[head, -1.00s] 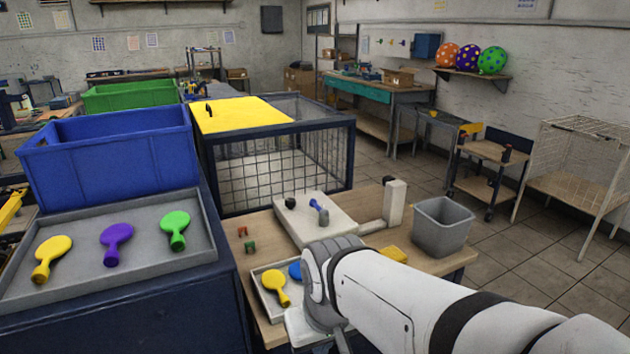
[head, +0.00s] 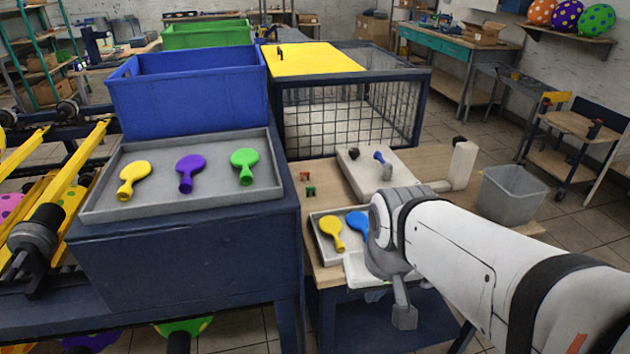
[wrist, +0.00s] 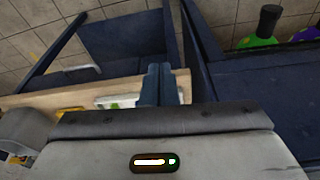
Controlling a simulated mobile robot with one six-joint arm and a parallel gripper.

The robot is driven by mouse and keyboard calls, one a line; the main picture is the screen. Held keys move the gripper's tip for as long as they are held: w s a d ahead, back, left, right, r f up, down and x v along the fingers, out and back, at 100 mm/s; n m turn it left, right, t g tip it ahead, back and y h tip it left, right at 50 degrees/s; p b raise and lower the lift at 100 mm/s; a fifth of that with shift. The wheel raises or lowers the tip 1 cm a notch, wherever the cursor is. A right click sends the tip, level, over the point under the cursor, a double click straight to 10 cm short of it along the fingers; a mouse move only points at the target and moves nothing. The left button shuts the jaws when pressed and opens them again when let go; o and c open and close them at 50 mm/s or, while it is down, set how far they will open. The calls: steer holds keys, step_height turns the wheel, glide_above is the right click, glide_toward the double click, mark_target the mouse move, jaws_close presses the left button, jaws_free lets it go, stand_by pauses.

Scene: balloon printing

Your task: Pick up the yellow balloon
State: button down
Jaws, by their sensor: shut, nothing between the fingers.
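A flat yellow balloon (head: 133,178) lies at the left in the large grey tray (head: 110,215) on the dark blue cabinet, beside a purple balloon (head: 188,172) and a green balloon (head: 244,165). Another yellow balloon (head: 333,230) lies in a small tray on the wooden table, next to a blue balloon (head: 357,222) partly hidden by my arm. My gripper (head: 404,318) points down in front of the table edge, to the right of both trays, apart from every balloon. In the wrist view its fingers (wrist: 158,84) are together and empty. The yellow balloons cannot be made out there.
A blue bin (head: 190,100) stands behind the large tray, and a mesh cage (head: 350,115) stands behind the table. A grey bin (head: 512,194) sits at the table's right. Yellow rails (head: 60,180) run along the left.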

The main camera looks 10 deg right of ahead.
mark_target(341, 245)
stand_by(0.4)
steer(key=c, duration=2)
jaws_free()
steer(key=shift+w, duration=0.1)
steer(key=shift+c, duration=0.2)
steer(key=o, duration=0.6)
steer(key=shift+n+t, duration=0.3)
steer(key=shift+t, duration=0.1)
steer(key=w, duration=0.3)
steer(key=w+f, duration=0.1)
steer(key=w, duration=0.2)
steer(key=w+f+b, duration=0.1)
steer(key=w, duration=0.3)
steer(key=shift+a, duration=0.15)
steer(key=o, duration=0.3)
steer(key=shift+t, duration=0.5)
steer(key=w+f, duration=0.1)
steer(key=w, duration=0.2)
steer(key=w+f, duration=0.2)
steer(key=w, duration=0.2)
steer(key=w+f, duration=0.1)
steer(key=w, duration=0.3)
steer(key=shift+d+f+b, duration=0.2)
steer(key=shift+d+b, duration=0.1)
steer(key=shift+x, duration=3.9)
